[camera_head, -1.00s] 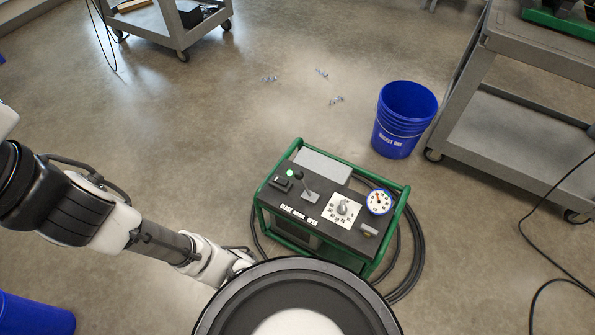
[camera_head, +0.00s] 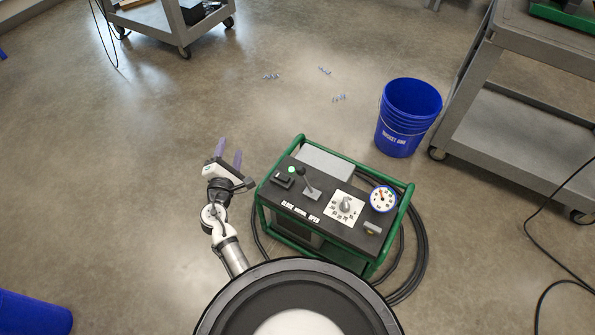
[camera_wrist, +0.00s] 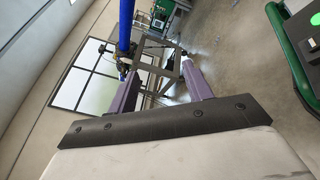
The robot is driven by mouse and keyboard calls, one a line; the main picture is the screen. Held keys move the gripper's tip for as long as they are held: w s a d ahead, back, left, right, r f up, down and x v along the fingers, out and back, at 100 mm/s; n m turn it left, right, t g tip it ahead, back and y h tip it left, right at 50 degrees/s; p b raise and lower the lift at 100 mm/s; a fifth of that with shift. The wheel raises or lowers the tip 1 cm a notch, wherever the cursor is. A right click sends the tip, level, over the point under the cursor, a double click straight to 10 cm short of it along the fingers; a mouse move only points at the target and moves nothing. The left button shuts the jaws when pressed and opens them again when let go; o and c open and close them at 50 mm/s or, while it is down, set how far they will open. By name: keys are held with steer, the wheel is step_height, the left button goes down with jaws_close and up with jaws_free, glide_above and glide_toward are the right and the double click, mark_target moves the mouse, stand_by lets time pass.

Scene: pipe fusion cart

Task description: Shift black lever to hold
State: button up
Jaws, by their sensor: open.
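The black lever (camera_head: 305,180) stands on a grey plate on top of the green-framed control unit (camera_head: 330,205), tilted up and to the left. White lettering below it reads "CLOSE", a middle word too small to read, and "OPEN". My gripper (camera_head: 230,155) is open and empty, to the left of the unit and apart from it. In the wrist view its two purple fingers (camera_wrist: 162,90) are spread with nothing between them. The unit's green frame (camera_wrist: 292,58) shows at the right edge of that view; the lever cannot be made out there.
A green-lit switch (camera_head: 285,178), a dial (camera_head: 346,205) and a round gauge (camera_head: 383,199) share the panel. Black hose coils on the unit's right. A blue bucket (camera_head: 407,118) and grey cart (camera_head: 500,130) stand to the right.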

steer(key=s+d+f+n+h, duration=0.2)
steer(key=d+f+h, duration=0.1)
steer(key=d+f, duration=0.45)
steer(key=n+g+h, duration=0.1)
steer(key=n+h, duration=0.2)
steer(key=n, duration=0.1)
glide_toward(301, 171)
steer(key=b+x, duration=0.1)
steer(key=x, duration=0.2)
steer(key=f+b+x, duration=0.1)
steer(key=x, duration=0.3)
steer(key=b+x, duration=0.1)
steer(key=x, duration=0.2)
steer(key=shift+w+f+b, duration=0.2)
steer(key=shift+w+b, duration=0.15)
steer(key=shift+w, duration=0.1)
jaws_close()
